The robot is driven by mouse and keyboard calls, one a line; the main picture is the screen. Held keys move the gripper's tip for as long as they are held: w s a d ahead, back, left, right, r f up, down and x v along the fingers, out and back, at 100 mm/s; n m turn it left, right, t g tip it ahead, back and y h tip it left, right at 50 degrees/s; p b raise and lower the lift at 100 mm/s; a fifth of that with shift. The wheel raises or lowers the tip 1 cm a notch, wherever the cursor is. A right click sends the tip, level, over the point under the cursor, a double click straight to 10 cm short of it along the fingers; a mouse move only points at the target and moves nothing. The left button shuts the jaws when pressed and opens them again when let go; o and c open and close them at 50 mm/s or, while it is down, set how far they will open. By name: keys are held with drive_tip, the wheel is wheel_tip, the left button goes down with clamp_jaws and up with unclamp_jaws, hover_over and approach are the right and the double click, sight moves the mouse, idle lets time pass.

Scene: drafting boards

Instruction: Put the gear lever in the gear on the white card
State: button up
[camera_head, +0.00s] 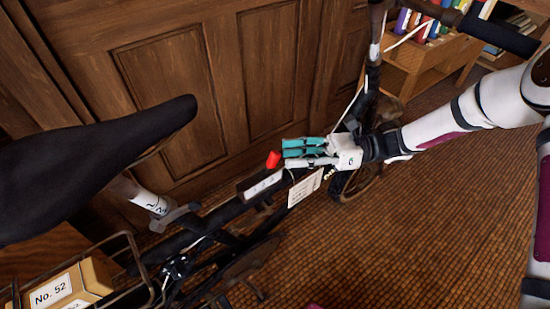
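A black bicycle (210,228) stands in front of a wooden panelled wall. The gear lever's red knob (273,159) stands just left of my gripper's fingertips, above a dark gear plate (262,185) with small marks on its pale face. The marks are too small to read, so I cannot tell which gear the lever is in. The white card (305,188) hangs just below my gripper, its writing unreadable. My gripper (286,152), with teal finger pads, points left at the knob. I cannot tell whether it touches the knob or how far its fingers are apart.
A black saddle (90,165) fills the left. A box marked No. 52 (65,288) sits in a wire basket at lower left. The handlebar grip (490,30) and a shelf with books (415,65) are at upper right. The brown floor (400,245) is clear at lower right.

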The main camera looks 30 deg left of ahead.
sight(274, 157)
drive_tip(key=shift+b+x, duration=0.55)
drive_tip(key=shift+x, duration=1.95)
clamp_jaws()
